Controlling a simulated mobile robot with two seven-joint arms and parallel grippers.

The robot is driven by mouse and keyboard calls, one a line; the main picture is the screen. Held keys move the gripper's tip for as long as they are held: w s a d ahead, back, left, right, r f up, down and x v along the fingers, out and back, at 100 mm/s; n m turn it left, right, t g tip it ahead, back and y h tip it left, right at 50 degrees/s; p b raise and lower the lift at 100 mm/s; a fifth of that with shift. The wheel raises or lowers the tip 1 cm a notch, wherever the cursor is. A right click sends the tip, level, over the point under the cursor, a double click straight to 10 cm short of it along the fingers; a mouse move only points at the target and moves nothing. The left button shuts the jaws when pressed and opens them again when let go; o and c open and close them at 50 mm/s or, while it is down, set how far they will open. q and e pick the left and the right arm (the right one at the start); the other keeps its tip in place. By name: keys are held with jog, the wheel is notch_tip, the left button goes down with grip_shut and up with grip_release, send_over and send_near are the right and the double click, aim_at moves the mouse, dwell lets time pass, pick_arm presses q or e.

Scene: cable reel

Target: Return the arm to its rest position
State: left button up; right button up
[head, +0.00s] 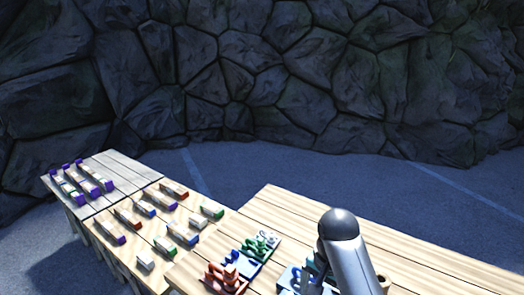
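One of my arms shows at the lower right of the head view, a grey link with a dark rounded joint at its top, over the near table (420,262). It runs out of the bottom edge of the picture. No gripper fingers can be made out, so neither gripper is in view. My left arm does not show.
On the near table stand a red-orange piece (224,279), a blue piece (240,263), a green piece (262,243) and a light-blue piece (293,279) beside my arm. Several colored blocks stand on the middle table (130,248) and the far-left table (115,165). A stone wall (300,75) stands behind.

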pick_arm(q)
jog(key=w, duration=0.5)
pick_arm(e)
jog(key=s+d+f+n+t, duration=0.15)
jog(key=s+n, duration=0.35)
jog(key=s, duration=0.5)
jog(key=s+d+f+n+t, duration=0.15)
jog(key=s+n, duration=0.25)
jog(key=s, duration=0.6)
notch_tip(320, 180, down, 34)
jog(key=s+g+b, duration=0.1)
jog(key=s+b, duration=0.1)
jog(key=b, duration=1)
pick_arm(q)
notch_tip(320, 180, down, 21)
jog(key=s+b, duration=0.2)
jog(key=b, duration=0.7)
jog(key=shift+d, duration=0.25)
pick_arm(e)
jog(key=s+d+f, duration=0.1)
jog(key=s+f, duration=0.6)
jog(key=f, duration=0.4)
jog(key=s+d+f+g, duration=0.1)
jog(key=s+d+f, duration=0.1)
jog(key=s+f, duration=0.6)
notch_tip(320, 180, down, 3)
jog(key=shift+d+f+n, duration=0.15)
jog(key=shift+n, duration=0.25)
